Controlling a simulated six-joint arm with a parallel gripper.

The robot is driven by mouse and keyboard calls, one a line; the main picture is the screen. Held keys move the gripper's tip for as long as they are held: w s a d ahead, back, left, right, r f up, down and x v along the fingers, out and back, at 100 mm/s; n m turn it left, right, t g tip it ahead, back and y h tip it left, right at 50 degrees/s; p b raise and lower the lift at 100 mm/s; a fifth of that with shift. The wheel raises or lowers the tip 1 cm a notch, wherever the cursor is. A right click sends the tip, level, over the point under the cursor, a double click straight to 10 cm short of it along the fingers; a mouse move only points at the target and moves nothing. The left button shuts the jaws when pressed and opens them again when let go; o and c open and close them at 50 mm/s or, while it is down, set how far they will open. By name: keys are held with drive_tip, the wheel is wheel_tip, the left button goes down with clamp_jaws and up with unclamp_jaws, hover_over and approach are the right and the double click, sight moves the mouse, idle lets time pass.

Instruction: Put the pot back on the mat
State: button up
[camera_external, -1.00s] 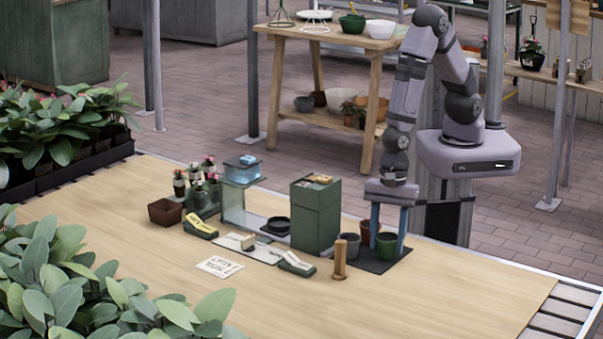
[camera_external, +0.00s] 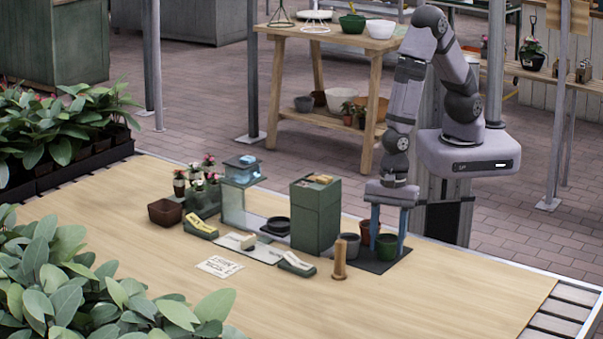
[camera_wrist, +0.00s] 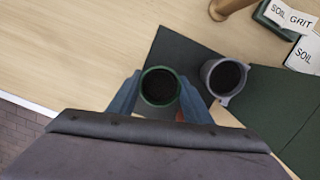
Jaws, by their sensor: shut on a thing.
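The green pot (camera_external: 387,247) stands upright between the blue fingers of my gripper (camera_external: 388,244). In the wrist view my gripper (camera_wrist: 157,90) is shut on this pot (camera_wrist: 160,87), with one finger on either side and dark soil inside. The dark mat (camera_external: 376,266) lies under and around it; it also shows in the wrist view (camera_wrist: 182,50). The pot is at or very close to the mat; I cannot tell whether its base touches. A grey pot (camera_external: 348,247) and a terracotta pot (camera_external: 366,233) stand close by. The terracotta pot is mostly hidden in the wrist view.
A wooden peg (camera_external: 339,262) stands in front of the grey pot. A tall green box (camera_external: 315,220) stands to the left, with labelled blocks (camera_external: 297,264) before it. The right part of the tabletop (camera_external: 470,285) is clear.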

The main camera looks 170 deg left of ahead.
idle(0.4)
drive_tip(key=o, duration=1.7)
drive_tip(key=shift+s+a+r+p, duration=0.1)
drive_tip(key=shift+s+r+p, duration=0.1)
drive_tip(key=shift+r+p, duration=1.1)
drive_tip(key=shift+s+a+r+p, duration=0.1)
drive_tip(key=shift+s+r+p, duration=0.05)
drive_tip(key=shift+r+p, duration=1.1)
drive_tip(key=shift+f, duration=0.1)
wheel_tip(320, 180, up, 3)
drive_tip(key=p, duration=0.3)
drive_tip(key=shift+p, duration=0.35)
